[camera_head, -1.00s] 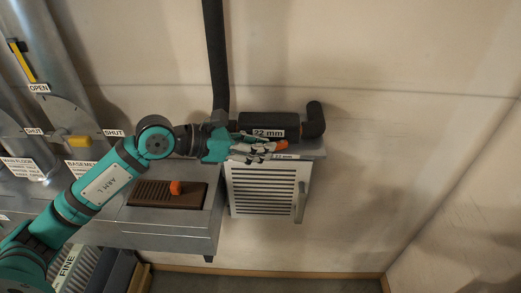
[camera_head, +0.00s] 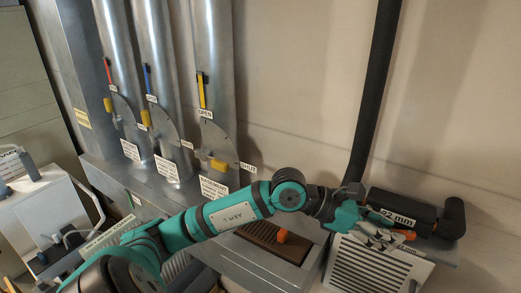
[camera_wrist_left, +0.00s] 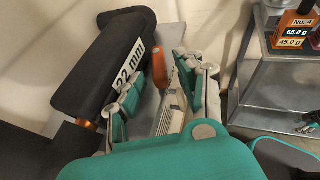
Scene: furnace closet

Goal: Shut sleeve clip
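The dark pipe sleeve (camera_head: 403,207), labelled 22 mm, lies on a grey shelf at the right of the head view. In the left wrist view the sleeve (camera_wrist_left: 105,60) slants across the left side. An orange-tipped lever (camera_wrist_left: 184,70), which looks like the clip's, stands between my left fingers, close to the right one; its tip also shows in the head view (camera_head: 405,235). My left gripper (camera_head: 382,238) is in front of the sleeve with its fingers apart. Whether they touch the lever is unclear.
A louvred grille (camera_head: 375,270) is below the sleeve. A brown slatted panel with an orange knob (camera_head: 282,235) is to its left. Metal ducts with yellow handles (camera_head: 218,165) stand further left. A vertical black pipe (camera_head: 375,95) rises behind my gripper.

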